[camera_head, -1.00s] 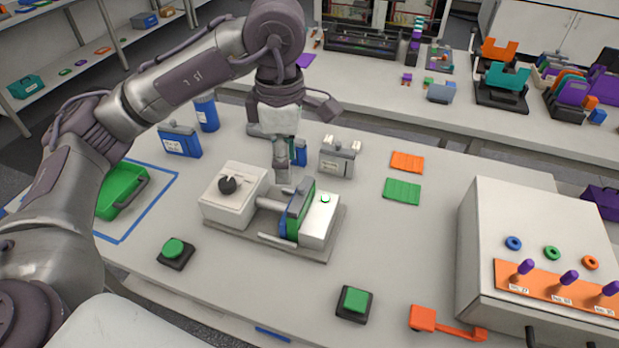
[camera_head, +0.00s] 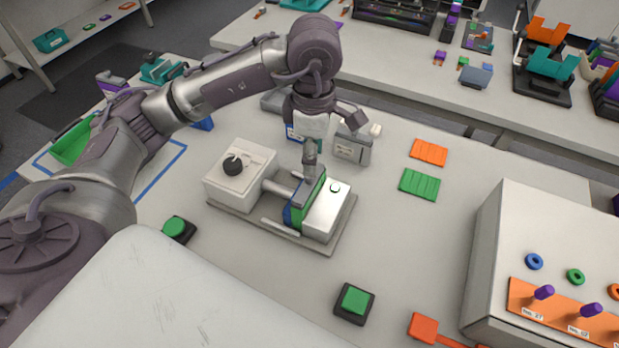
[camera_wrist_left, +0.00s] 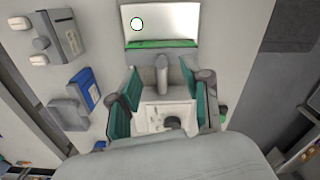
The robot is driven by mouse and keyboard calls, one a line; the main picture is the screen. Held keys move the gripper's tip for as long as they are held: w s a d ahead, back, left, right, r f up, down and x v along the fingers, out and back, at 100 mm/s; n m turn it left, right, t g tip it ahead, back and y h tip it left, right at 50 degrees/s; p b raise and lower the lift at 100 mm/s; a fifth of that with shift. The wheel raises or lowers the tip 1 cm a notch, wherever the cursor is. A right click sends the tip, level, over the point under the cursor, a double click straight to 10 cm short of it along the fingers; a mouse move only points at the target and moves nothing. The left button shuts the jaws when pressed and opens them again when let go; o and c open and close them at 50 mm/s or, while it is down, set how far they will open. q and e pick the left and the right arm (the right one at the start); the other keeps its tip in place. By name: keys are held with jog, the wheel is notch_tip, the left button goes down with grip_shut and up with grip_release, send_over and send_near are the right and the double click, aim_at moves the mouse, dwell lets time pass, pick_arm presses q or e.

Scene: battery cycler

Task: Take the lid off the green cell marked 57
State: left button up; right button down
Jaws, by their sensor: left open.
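A green cell (camera_head: 317,187) with a blue part stands upright in the clamping fixture (camera_head: 240,212), pressed between the rod on the left and the white block on the right. Its number cannot be read. In the left wrist view its green edge (camera_wrist_left: 162,44) shows beside the white block. My left gripper (camera_head: 310,165) is right above the cell in the head view, very near its top; whether it touches cannot be told. In the left wrist view the two teal-padded fingers (camera_wrist_left: 163,100) are apart with nothing held between them. My right gripper is not in view.
A grey cell (camera_head: 353,148) stands close behind the gripper, and a blue cell (camera_wrist_left: 84,90) is beside it. Green (camera_head: 419,185) and orange (camera_head: 429,152) mats lie right. Green buttons (camera_head: 354,301) are in front. A white cabinet (camera_head: 510,225) stands right.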

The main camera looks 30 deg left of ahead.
aim_at(309, 181)
pick_arm(q)
jog(key=shift+f, duration=0.25)
jog(key=f+p, duration=0.1)
jog(key=f, duration=0.1)
jog(key=f+p, duration=0.1)
jog(key=f, duration=0.1)
jog(key=shift+s+a, duration=0.2)
jog(key=shift+a, duration=0.2)
jog(key=shift+f, duration=0.5)
jog(key=shift+w, duration=0.1)
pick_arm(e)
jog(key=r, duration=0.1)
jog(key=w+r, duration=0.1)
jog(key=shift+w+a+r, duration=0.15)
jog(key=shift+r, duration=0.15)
pick_arm(q)
grip_shut()
